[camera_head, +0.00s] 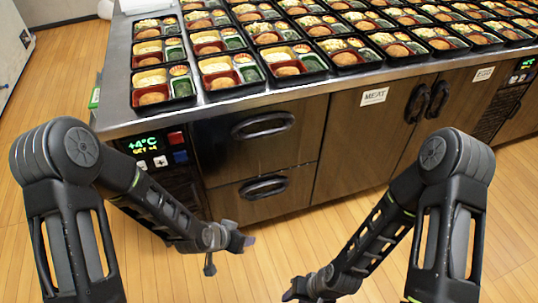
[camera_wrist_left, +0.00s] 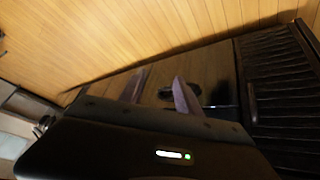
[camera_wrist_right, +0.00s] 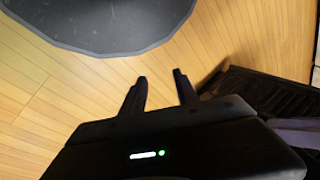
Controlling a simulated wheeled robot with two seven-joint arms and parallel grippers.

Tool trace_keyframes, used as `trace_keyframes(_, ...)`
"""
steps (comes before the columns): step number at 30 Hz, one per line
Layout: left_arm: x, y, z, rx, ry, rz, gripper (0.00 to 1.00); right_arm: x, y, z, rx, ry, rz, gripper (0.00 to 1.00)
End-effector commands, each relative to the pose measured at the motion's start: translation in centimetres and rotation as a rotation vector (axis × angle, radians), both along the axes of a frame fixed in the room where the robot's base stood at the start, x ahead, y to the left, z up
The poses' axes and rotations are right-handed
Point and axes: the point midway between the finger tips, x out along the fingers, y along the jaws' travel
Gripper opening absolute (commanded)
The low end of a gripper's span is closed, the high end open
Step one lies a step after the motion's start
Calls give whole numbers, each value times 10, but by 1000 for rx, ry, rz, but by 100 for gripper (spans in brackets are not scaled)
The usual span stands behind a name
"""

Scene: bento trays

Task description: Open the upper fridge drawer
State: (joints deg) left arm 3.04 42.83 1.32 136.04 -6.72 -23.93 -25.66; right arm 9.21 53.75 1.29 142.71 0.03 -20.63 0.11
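The upper fridge drawer (camera_head: 290,147) is a brown front with a black bar handle (camera_head: 263,125), under the counter's left part. It looks shut. The lower drawer (camera_head: 297,187) with a similar handle (camera_head: 264,188) is directly below. My left gripper (camera_head: 243,241) is low in front of the drawers, below both handles and apart from them. In the left wrist view its two fingers (camera_wrist_left: 160,76) are spread with nothing held; a dark handle shows beyond, and I cannot tell which. My right gripper (camera_head: 298,289) is low near the bottom edge; its fingers (camera_wrist_right: 160,75) are spread and empty.
The steel counter top (camera_head: 113,88) carries many filled bento trays. A control panel (camera_head: 150,150) is left of the drawers. Cabinet doors with a MEAT label (camera_head: 374,96) and upright handles are to the right. Wood floor (camera_head: 270,262) lies clear between my arms.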

Motion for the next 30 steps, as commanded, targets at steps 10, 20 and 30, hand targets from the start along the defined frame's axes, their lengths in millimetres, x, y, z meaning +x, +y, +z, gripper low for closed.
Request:
trace_keyframes(10,173,-23,66,473,-906,-566,40,9,-10,-173,-14,-16,-23,36)
trace_keyframes(20,202,-36,156,830,-1306,-743,40,13,-13,-224,-21,-24,-33,36)
trace_keyframes(30,203,-36,162,845,-1318,-750,40,13,-13,-222,-21,-24,-33,36)
